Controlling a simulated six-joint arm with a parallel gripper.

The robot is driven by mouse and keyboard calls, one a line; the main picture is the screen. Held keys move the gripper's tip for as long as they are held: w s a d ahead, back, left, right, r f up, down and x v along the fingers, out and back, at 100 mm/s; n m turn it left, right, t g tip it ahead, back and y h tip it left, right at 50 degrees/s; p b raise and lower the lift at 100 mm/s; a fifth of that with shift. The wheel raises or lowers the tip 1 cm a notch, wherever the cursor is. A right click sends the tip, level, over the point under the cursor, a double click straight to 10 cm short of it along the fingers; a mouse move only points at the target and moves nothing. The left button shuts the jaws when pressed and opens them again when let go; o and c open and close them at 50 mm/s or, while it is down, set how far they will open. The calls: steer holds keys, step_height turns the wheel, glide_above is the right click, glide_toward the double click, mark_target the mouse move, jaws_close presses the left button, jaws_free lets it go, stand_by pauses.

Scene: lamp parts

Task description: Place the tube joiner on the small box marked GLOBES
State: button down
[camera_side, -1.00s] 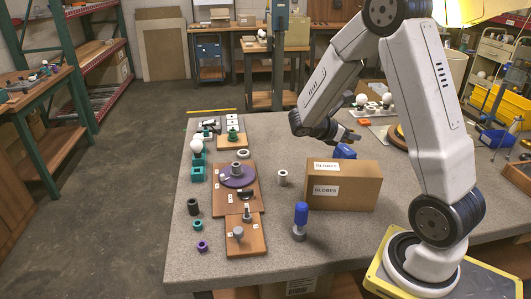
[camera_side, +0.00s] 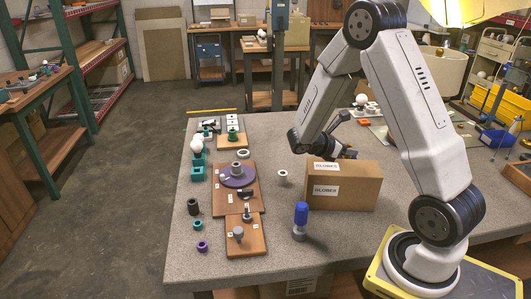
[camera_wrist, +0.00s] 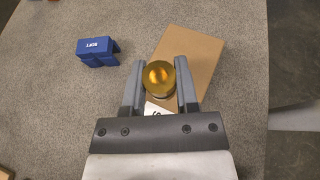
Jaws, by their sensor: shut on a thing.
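My gripper (camera_wrist: 160,66) is shut on a round, gold-coloured part (camera_wrist: 158,80), which I take to be the tube joiner. In the wrist view it sits between the two grey fingers, seen end-on. The brown cardboard box marked GLOBES (camera_side: 343,190) lies beneath it in that view; its top (camera_wrist: 200,50) and part of a white label (camera_wrist: 156,113) show. In the side view my gripper (camera_side: 347,152) is at the far edge of the box top, and the held part is not clearly visible. Whether the part touches the box I cannot tell.
A blue block marked SOFT (camera_wrist: 97,51) stands beside the box. A blue-topped grey part (camera_side: 300,220) stands in front of the box, and a small pale cylinder (camera_side: 283,174) to its left. Wooden boards (camera_side: 236,205) with lamp parts fill the table's left side.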

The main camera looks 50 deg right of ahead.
mark_target(344, 167)
steer(key=shift+f, duration=1.8)
steer(key=shift+f, duration=0.1)
steer(key=shift+c, duration=1.8)
jaws_free()
steer(key=shift+w+a+r, duration=0.25)
steer(key=shift+a+r, duration=0.1)
steer(key=shift+a, duration=0.05)
steer(key=v, duration=1.1)
